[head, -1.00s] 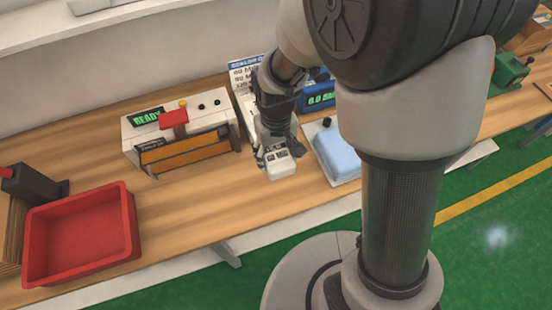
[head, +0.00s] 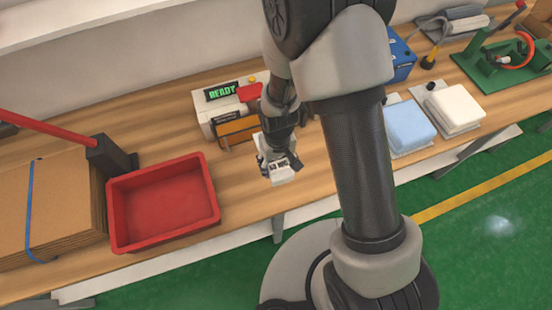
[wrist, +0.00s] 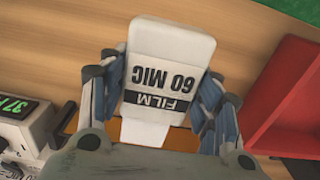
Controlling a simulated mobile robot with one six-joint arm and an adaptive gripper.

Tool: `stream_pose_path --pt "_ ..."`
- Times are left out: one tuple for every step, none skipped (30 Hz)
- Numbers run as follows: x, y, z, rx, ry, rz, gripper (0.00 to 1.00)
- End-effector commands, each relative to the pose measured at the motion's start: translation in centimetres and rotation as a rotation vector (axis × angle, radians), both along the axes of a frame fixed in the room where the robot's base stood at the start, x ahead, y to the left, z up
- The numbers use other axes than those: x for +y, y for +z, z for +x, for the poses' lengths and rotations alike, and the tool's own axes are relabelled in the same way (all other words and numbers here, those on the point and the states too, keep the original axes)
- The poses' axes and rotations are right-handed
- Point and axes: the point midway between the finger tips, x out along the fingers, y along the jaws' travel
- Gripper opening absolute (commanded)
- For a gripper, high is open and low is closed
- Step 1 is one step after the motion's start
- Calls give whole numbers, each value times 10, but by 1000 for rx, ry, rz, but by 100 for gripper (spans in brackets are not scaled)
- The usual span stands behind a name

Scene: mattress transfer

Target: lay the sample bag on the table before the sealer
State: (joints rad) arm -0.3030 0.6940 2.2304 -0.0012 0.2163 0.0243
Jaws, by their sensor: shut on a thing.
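The sample bag is a small white pouch printed "FILM 60 MIC" (wrist: 172,48) in the wrist view. My gripper (wrist: 163,80) is shut on it, one finger on each side. In the head view, my gripper (head: 277,158) points down with the white bag (head: 283,175) at its tip, above the wooden table (head: 245,182) near its front edge. The sealer (head: 213,121) is a white box with a green READY display and an orange front. My gripper hides its right end and is in front of that end. The gap between bag and table is hard to judge.
A red tray (head: 112,232) is left of my gripper, with a cardboard stack (head: 12,215) farther left. Light blue (head: 408,128) and white (head: 455,108) folded stacks lie to the right. Bare wood lies between the tray and my gripper.

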Motion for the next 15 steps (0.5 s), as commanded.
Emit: stream_pose_path --pt "0 0 0 0 0 0 31" --pt "0 0 0 0 0 0 31" --pt "0 0 0 0 0 0 31" --pt "0 0 0 0 0 0 31" --pt "0 0 0 0 0 0 31" --pt "0 0 0 0 0 0 31" --pt "0 0 0 0 0 0 31" --pt "0 0 0 0 0 0 31" --pt "0 0 0 0 0 0 31" --pt "0 0 0 0 0 0 31" --pt "0 -1 0 0 0 0 31" --pt "0 -3 0 1 0 0 31" --pt "0 -4 0 1 0 0 31" --pt "0 -6 0 1 0 0 31" --pt "0 -9 0 1 0 0 31"
